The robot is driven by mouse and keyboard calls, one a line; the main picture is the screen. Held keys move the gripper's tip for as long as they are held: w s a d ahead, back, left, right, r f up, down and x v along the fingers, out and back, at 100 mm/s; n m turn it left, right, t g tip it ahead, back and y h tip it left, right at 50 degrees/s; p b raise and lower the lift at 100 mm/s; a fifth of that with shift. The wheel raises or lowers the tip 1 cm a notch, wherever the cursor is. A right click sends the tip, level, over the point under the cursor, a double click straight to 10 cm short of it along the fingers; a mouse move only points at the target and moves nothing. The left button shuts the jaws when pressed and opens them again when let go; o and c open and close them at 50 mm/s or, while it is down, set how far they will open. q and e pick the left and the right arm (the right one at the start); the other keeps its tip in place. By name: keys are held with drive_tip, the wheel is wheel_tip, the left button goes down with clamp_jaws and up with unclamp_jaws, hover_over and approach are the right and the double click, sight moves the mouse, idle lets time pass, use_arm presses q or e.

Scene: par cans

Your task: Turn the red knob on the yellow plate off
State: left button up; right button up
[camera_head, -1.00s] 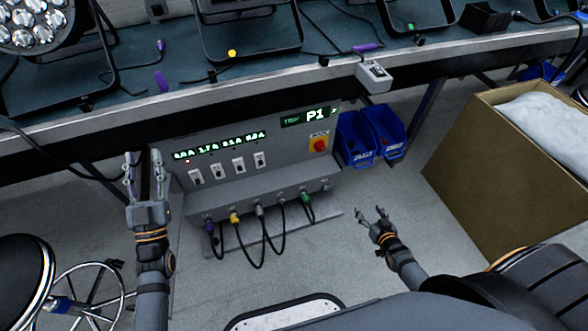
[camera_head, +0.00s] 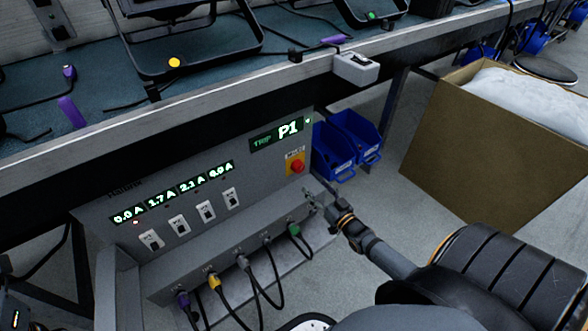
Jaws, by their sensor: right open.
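The red knob (camera_head: 297,167) sits on a small yellow plate (camera_head: 291,155) at the right end of the grey power box's front panel (camera_head: 262,178). The knob is uncovered in the head view. My right gripper (camera_head: 312,194) is open and empty, just below and slightly right of the knob, in front of the box. Its fingers point up and left, and I see no contact with the knob. Part of my left arm (camera_head: 12,305) shows at the lower left edge; its jaws cannot be made out clearly.
Lit displays and several white switches (camera_head: 206,210) lie left of the knob. Plugged cables (camera_head: 242,262) stick out from the ledge below. Blue bins (camera_head: 346,143) stand close to the right of the box. The bench edge (camera_head: 200,106) overhangs above. A cardboard box (camera_head: 480,165) stands farther right.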

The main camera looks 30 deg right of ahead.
sight(300, 169)
drive_tip(key=w+b, duration=0.2)
drive_tip(key=w, duration=0.1)
drive_tip(key=w+b, duration=0.2)
drive_tip(key=w, duration=0.1)
drive_tip(key=w+b, duration=0.2)
drive_tip(key=w, duration=0.1)
drive_tip(key=shift+w+a+f, duration=0.1)
drive_tip(key=shift+w+f, duration=0.05)
drive_tip(key=shift+f, duration=0.15)
drive_tip(key=shift+w+r, duration=0.2)
drive_tip(key=shift+w, duration=0.2)
drive_tip(key=shift+r, duration=0.1)
drive_tip(key=shift+c, duration=0.4)
drive_tip(key=c, duration=1.1)
